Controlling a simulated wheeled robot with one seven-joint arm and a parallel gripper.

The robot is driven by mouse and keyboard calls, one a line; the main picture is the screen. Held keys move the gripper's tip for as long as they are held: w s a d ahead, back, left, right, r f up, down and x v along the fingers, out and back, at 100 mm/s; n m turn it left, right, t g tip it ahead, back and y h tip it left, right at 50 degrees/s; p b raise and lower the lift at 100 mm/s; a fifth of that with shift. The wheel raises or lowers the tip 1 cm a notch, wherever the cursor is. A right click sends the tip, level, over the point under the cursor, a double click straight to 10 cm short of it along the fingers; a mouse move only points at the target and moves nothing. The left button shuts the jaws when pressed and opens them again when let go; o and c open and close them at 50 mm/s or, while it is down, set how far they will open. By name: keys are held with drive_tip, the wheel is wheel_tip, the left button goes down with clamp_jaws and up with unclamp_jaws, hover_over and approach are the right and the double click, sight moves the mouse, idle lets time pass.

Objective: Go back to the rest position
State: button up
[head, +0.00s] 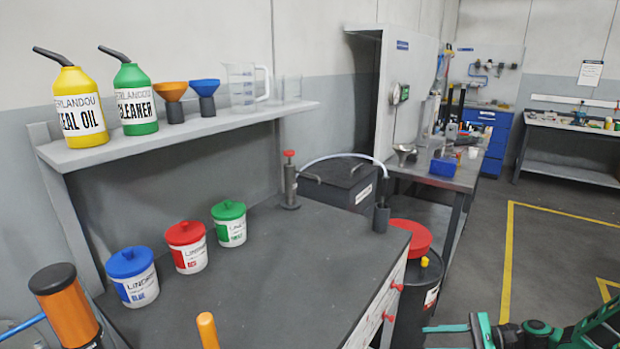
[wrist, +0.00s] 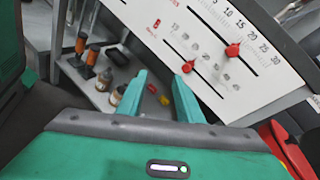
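My gripper (wrist: 160,77) shows in the wrist view with its two green fingers apart and nothing between them. Behind the fingertips is a grey surface with small bottles (wrist: 117,95), a red piece (wrist: 152,88) and a yellow piece (wrist: 165,101). I cannot tell the distance to them. In the head view, green parts of my arm show at the bottom right edge, low beside the workbench, and are partly cut off.
The dark workbench (head: 290,255) holds blue (head: 134,277), red (head: 187,247) and green (head: 229,223) lidded tubs. A red-topped drum (head: 415,290) stands at its right end. In the wrist view, a white panel with red sliders (wrist: 232,50) is close. Floor (head: 560,255) is open at right.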

drive_tip(key=s+d+r+n+g+h, duration=0.2)
drive_tip(key=s+r+n+h, duration=0.2)
drive_tip(key=s+r, duration=1)
drive_tip(key=s+d+r+n+g+h, duration=0.2)
drive_tip(key=s+r+n+h, duration=0.3)
drive_tip(key=s+r+h, duration=0.5)
drive_tip(key=s+d+r, duration=0.1)
drive_tip(key=s+r, duration=0.3)
drive_tip(key=shift+s+r, duration=0.2)
drive_tip(key=shift+s, duration=0.15)
drive_tip(key=shift+d, duration=0.1)
